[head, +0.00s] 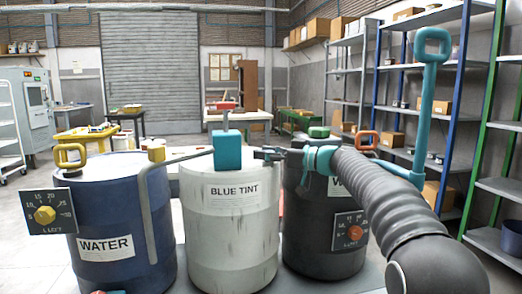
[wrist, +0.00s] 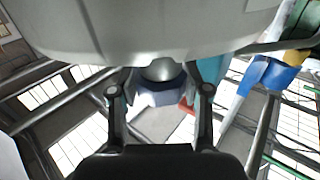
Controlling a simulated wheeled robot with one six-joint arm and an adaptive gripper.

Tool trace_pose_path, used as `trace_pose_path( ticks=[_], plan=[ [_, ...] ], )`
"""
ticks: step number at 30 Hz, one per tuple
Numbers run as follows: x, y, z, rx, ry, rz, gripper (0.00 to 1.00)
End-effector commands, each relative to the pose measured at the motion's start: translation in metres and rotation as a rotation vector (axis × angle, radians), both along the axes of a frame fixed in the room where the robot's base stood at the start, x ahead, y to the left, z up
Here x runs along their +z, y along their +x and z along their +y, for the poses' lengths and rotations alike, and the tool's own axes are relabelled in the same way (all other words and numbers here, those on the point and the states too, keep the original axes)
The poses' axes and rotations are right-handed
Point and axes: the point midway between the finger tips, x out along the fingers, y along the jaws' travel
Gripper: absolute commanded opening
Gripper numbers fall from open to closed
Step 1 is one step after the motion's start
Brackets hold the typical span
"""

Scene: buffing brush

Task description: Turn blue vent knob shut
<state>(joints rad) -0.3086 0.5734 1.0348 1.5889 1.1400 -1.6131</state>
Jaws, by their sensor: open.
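A teal block-shaped fitting (head: 227,150) stands on the white drum (head: 230,230) labelled BLUE TINT in the head view. A smaller grey-blue piece with a red top (head: 222,122) rises behind or on it. I cannot tell which part is the vent knob. My gripper (head: 264,154) reaches in from the right, above the drum top, just right of the teal fitting. In the wrist view my gripper (wrist: 160,95) has its fingers apart, with nothing gripped. A rounded grey piece (wrist: 160,70) on a bluish base shows beyond the fingers; contact is unclear.
A blue WATER drum (head: 115,225) stands left, with a yellow dial (head: 45,215) on a dark panel. A black drum (head: 318,225) with a red dial (head: 355,232) stands right. A bent grey pipe (head: 149,205) crosses before the left drum. Shelves (head: 480,120) line the right.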

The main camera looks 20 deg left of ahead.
Motion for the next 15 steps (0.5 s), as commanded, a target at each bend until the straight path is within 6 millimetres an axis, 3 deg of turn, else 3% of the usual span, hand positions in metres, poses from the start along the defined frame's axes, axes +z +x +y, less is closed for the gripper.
trace_pose_path(
  ticks=[6, 15],
  plan=[
    [0.000, 0.002, 0.017, 0.000, -0.001, 0.001, 0.48],
    [0.000, 0.002, 0.018, -0.001, -0.001, 0.001, 0.45]
  ],
)
